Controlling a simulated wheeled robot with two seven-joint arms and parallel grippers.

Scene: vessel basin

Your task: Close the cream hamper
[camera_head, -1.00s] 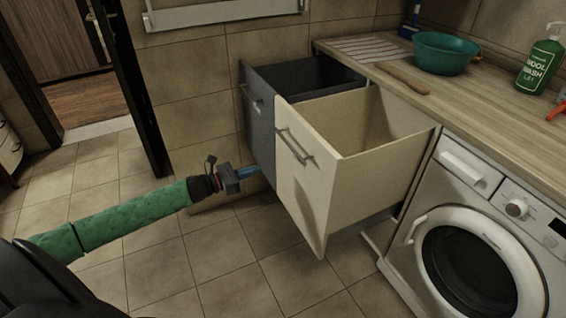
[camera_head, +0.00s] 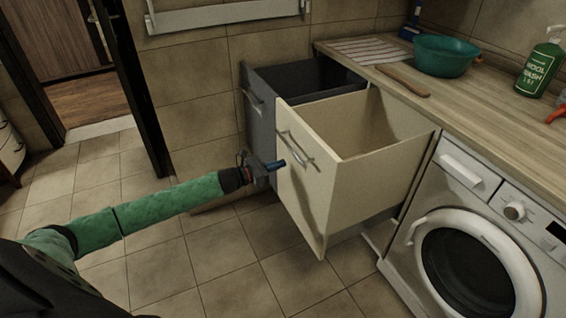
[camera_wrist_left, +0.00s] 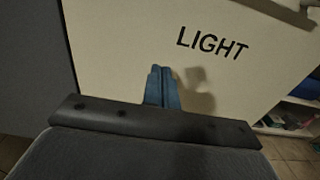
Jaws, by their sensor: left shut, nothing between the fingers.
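The cream hamper (camera_head: 304,205) is a pull-out bin with a tall front panel and a bar handle (camera_head: 296,148). It stands pulled out from under the counter, and its empty inside shows from above. My left gripper (camera_head: 277,164) is shut and empty, with its blue fingertips at the left part of the cream front, below the handle. In the left wrist view the shut blue fingers (camera_wrist_left: 161,88) point at the cream panel (camera_wrist_left: 120,45), beneath the word LIGHT. Whether they touch it I cannot tell. My right gripper does not show.
A dark grey hamper (camera_head: 258,110), also pulled out, stands just left of the cream one. A washing machine (camera_head: 465,240) stands to the right. The wooden counter (camera_head: 460,95) holds a teal basin (camera_head: 446,55) and a green bottle (camera_head: 540,70). The tiled floor in front is clear.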

